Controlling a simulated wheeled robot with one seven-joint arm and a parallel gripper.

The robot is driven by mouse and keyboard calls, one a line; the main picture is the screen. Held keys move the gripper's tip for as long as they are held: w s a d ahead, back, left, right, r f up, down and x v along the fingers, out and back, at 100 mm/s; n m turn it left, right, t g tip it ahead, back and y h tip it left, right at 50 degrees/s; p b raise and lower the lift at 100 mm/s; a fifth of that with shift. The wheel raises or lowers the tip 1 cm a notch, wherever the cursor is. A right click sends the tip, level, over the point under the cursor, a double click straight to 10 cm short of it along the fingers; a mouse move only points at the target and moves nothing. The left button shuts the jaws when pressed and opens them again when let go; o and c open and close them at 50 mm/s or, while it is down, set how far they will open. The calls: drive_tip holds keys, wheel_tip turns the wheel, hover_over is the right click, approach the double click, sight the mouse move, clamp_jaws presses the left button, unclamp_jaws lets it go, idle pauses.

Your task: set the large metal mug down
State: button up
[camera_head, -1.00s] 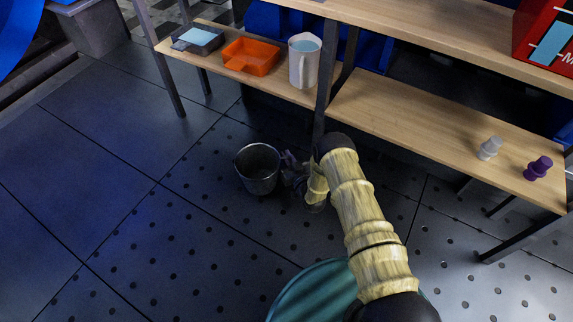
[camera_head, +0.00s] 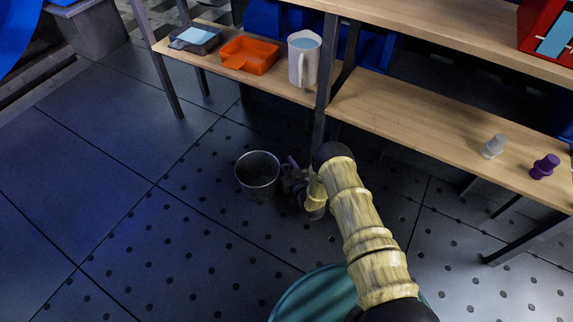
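The large metal mug (camera_head: 258,178) is a grey, open-topped cup, upright, in the middle of the view over the dark floor. My gripper (camera_head: 287,178) is at the mug's right side, where the handle would be. The fingers are small and dark and seem to be closed on the mug there, though the grip itself is partly hidden. I cannot tell whether the mug's base touches the floor or hangs just above it.
A wooden shelf (camera_head: 440,128) runs behind the arm, with a white jug (camera_head: 303,62), an orange tray (camera_head: 250,57), a grey tray (camera_head: 196,40), and a white (camera_head: 494,146) and a purple (camera_head: 545,167) piece. A dark post (camera_head: 320,112) stands behind my gripper. The floor at left is clear.

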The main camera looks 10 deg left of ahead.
drive_tip(key=shift+s+d+r+p, duration=0.15)
drive_tip(key=shift+s+d+p, duration=0.15)
drive_tip(key=shift+s+p, duration=0.15)
drive_tip(key=p+v, duration=0.5)
drive_tip(key=v, duration=0.6)
drive_tip(key=shift+p, duration=0.3)
